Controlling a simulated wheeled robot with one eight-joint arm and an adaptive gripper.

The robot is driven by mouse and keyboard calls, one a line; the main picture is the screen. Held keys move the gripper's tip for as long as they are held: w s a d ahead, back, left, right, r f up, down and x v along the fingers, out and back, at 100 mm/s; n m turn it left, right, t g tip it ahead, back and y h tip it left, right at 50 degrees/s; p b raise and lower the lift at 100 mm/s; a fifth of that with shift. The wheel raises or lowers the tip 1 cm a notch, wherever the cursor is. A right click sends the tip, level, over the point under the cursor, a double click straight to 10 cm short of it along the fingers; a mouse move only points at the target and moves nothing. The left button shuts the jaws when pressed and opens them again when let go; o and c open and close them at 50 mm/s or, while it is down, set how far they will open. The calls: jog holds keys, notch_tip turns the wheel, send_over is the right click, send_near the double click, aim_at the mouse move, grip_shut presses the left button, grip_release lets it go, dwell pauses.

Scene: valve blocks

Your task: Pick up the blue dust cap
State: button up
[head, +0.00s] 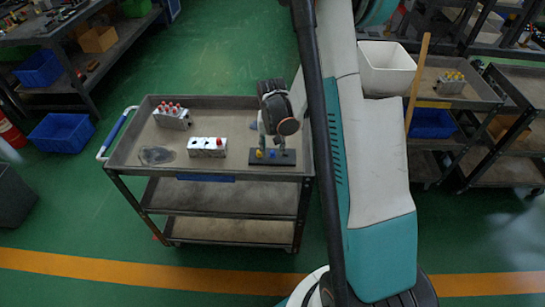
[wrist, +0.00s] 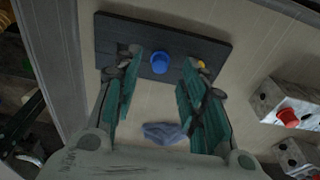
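The blue dust cap (wrist: 161,62) sits on a black rectangular plate (wrist: 105,30) in the wrist view. It also shows small on the plate in the head view (head: 272,154). My gripper (wrist: 160,68) is open and empty. Its two green-sided fingers lie left and right of the blue cap in the picture, with a gap on each side. A yellow cap (wrist: 201,64) sits on the plate to the right, partly hidden by the right finger. In the head view my gripper (head: 272,145) hangs over the plate and hides part of it.
The plate lies on a grey cart (head: 230,108). Another block (head: 172,119) with several red caps stands farther back. A dark patch (head: 156,155) lies at the cart's left.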

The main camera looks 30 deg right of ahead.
notch_tip(320, 180, down, 2)
jog(key=shift+w+d+f, duration=0.1)
jog(key=shift+f, duration=0.1)
jog(key=c, duration=0.8)
jog(key=shift+r, duration=0.2)
